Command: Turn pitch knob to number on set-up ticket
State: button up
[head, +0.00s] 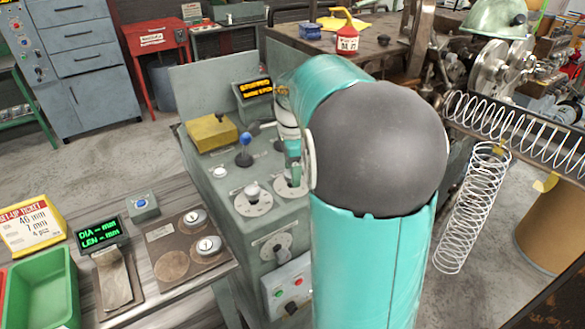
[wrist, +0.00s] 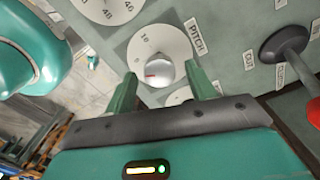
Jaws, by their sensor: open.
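The pitch knob (wrist: 160,72) is a pale round knob on a white dial (wrist: 165,40) labelled PITCH in the wrist view. A short red mark shows on the knob, toward its left side; a 10 shows on the dial, other numbers are unclear. My gripper (wrist: 161,75) is open, its two green fingers on either side of the knob; I cannot tell if they touch it. In the head view my gripper (head: 291,150) is over the panel, partly hidden by my arm. The set-up ticket (head: 30,226) lies at far left, seeming to read 46 mm, 7 mm and 4 pcs.
Another dial knob (head: 252,192) sits beside it, and a blue-topped lever (head: 244,142) stands behind. A long spring (head: 470,205) hangs at right.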

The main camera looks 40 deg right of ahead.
jog(key=c, duration=1)
